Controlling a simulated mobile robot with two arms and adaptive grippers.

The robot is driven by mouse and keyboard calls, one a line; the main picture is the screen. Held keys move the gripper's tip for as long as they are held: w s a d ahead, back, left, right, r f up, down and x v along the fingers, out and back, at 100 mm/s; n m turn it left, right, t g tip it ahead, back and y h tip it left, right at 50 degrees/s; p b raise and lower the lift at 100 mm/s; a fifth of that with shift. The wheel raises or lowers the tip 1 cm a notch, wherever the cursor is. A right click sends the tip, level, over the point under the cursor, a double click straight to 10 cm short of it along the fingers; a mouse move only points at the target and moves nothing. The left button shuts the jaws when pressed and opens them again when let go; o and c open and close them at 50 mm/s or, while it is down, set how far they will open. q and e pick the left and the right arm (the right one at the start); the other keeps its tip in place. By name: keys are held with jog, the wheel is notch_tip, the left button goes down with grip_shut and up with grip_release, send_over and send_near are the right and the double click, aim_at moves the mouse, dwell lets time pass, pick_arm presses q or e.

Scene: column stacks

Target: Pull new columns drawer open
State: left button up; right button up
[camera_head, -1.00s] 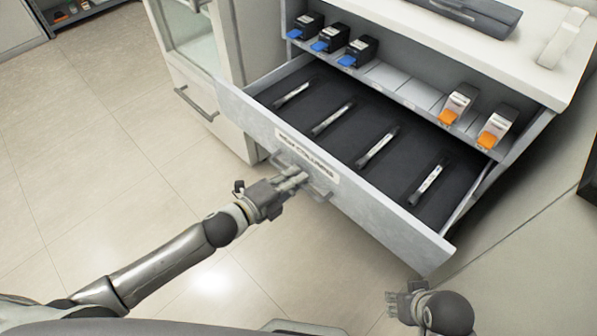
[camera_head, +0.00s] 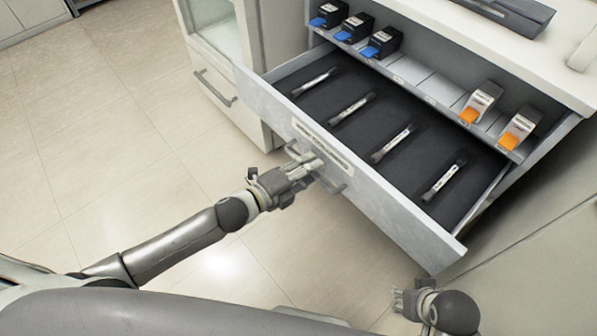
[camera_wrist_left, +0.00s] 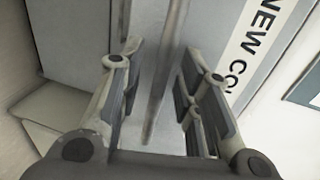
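The new columns drawer (camera_head: 385,213) is pulled out of the cabinet, with its dark interior exposed. Several slim columns (camera_head: 352,107) with white labels lie inside it. A label (camera_head: 322,145) is on its front, and part of "NEW CO..." reads in the left wrist view (camera_wrist_left: 262,35). My left gripper (camera_head: 312,168) is at the drawer's handle (camera_head: 335,186). In the left wrist view, the handle bar (camera_wrist_left: 160,75) runs between the spread fingers, with gaps visible on both sides. My right gripper (camera_head: 400,301) is low at the right, away from the drawer; its finger opening is unclear.
Above the drawer, a shelf (camera_head: 430,88) holds black boxes with blue fronts (camera_head: 380,44) and white boxes with orange fronts (camera_head: 518,130). A lower cabinet with a handle (camera_head: 216,88) stands to the left. The floor (camera_head: 130,150) at left is clear.

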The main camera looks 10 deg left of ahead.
pick_arm(q)
jog(key=v, duration=1.1)
jog(key=shift+s+a, duration=0.25)
jog(key=shift+s, duration=0.1)
